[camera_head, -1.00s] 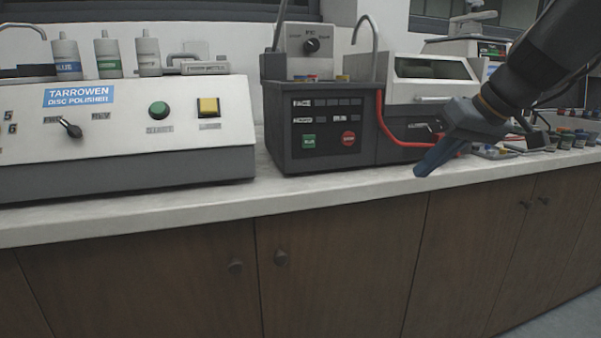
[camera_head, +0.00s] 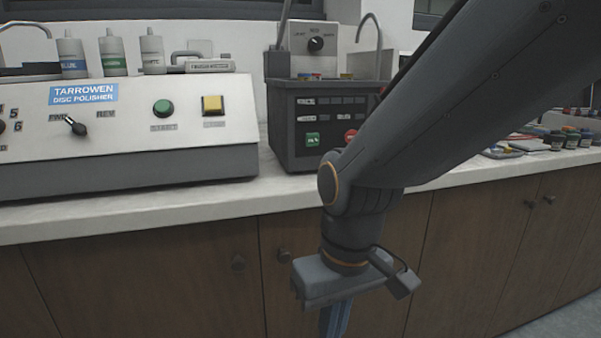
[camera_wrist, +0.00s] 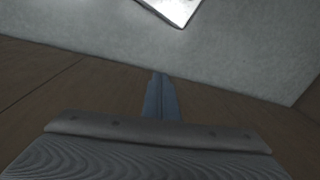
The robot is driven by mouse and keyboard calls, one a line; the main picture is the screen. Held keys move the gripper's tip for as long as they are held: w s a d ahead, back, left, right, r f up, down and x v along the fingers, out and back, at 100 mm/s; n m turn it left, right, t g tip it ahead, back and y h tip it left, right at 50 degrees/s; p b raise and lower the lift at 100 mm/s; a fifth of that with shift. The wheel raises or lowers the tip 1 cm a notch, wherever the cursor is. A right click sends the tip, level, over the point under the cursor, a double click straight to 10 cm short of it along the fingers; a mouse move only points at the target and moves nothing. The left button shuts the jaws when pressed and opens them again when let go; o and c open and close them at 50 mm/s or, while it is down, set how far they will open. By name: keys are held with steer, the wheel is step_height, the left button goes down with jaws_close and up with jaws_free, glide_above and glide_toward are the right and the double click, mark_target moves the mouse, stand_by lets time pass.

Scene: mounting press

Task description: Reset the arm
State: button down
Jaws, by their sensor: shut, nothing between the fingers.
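My gripper (camera_head: 335,318) hangs below my bent arm at the lower middle of the head view, in front of the wooden cabinet doors and below the worktop edge. It points down. Its blue fingers are together with nothing between them, and the lower frame edge cuts off their tips. In the wrist view the shut fingers (camera_wrist: 160,98) show at the middle, touching nothing. My arm hides part of the mounting press (camera_head: 325,125) and what stands to its right.
The disc polisher (camera_head: 120,130) stands on the worktop (camera_head: 120,215) at the left. Several small jars (camera_head: 572,137) stand at the far right. Cabinet doors (camera_head: 150,285) run below the worktop. In the wrist view a pale metallic corner (camera_wrist: 175,8) shows at the top.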

steer(key=s+d+r+m+p, duration=0.1)
steer(key=d+r+m+p, duration=0.1)
steer(key=d+r+p, duration=0.5)
steer(key=s+d+r+m+h+p, duration=0.1)
steer(key=d+r+m+p, duration=0.2)
steer(key=d+r+p, duration=0.5)
step_height(320, 180, up, 3)
steer(key=p, duration=0.9)
steer(key=shift+s, duration=0.4)
